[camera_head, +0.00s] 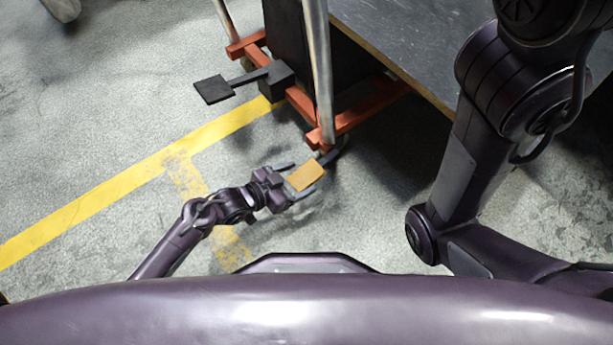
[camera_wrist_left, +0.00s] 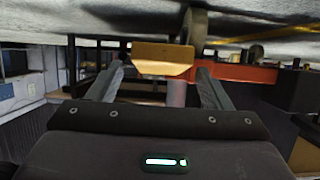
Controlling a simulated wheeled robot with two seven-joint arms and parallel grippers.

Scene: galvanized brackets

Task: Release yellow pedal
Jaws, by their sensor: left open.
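The yellow pedal (camera_head: 306,175) is a small flat plate low at the near end of the orange-framed cart (camera_head: 357,115). My left gripper (camera_head: 302,179) is open at the pedal, with one finger on each side of it. In the left wrist view the pedal (camera_wrist_left: 162,60) shows between and just beyond the spread fingertips (camera_wrist_left: 160,75), with gaps at both sides. Its link to the cart is mostly hidden in the head view. My right arm shows at the right, but its gripper is out of view.
A black pedal (camera_head: 214,90) on an arm sticks out left from the cart. A grey tabletop (camera_head: 430,35) is at the upper right. The floor at the left is clear, with yellow lines.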

